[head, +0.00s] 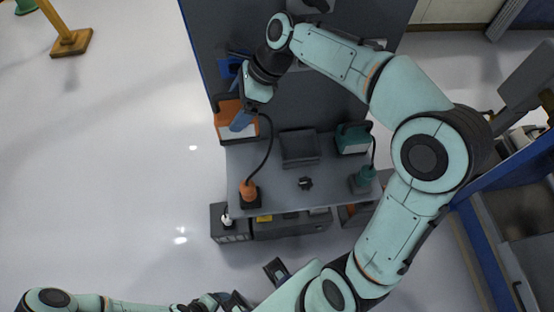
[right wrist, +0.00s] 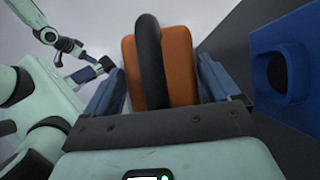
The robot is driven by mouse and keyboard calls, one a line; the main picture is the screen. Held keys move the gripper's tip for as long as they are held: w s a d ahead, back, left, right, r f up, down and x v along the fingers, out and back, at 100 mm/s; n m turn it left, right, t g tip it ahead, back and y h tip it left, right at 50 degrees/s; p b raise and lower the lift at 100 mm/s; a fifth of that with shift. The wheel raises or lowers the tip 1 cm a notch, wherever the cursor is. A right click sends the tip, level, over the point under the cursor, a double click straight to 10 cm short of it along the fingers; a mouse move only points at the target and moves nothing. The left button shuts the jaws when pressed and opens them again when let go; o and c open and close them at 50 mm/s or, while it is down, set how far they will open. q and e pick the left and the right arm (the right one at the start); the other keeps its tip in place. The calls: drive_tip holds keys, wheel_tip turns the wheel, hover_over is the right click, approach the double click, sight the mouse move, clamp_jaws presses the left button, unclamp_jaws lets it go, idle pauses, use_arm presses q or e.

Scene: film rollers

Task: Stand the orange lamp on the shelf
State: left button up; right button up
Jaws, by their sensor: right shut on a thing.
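The orange lamp (head: 224,112) is a boxy orange body with a pale front panel and a black handle, at the left end of the grey worktop in the head view. My right gripper (head: 243,116) is shut on it from above. In the right wrist view the orange body (right wrist: 181,62) lies between the blue fingers of the right gripper (right wrist: 157,85), with the black loop across its middle. Whether it touches a surface below is hidden. I cannot tell which surface is the shelf.
The grey worktop (head: 285,190) carries a grey tray (head: 299,148), a teal box (head: 353,138) and an orange tool (head: 248,190) on a dark base. A dark panel (head: 205,50) stands behind, with a blue holder (right wrist: 281,70) close to the right gripper. Open floor lies left.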

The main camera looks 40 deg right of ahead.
use_arm(q)
drive_tip(key=f+b, duration=0.1)
drive_tip(key=s+f+b, duration=0.1)
drive_tip(key=f, duration=0.1)
drive_tip(key=f+b, duration=0.1)
drive_tip(key=b, duration=0.1)
drive_tip(key=shift+s+f, duration=0.2)
drive_tip(key=shift+s, duration=0.05)
use_arm(e)
wheel_tip(320, 180, down, 20)
drive_tip(key=o, duration=1.2)
drive_tip(key=shift+f, duration=0.1)
use_arm(q)
drive_tip(key=shift+w+r+p, duration=0.25)
drive_tip(key=shift+r+p, duration=0.5)
drive_tip(key=shift+r, duration=0.15)
use_arm(e)
drive_tip(key=shift+o, duration=0.2)
drive_tip(key=v, duration=1.2)
use_arm(q)
drive_tip(key=shift+s, duration=0.1)
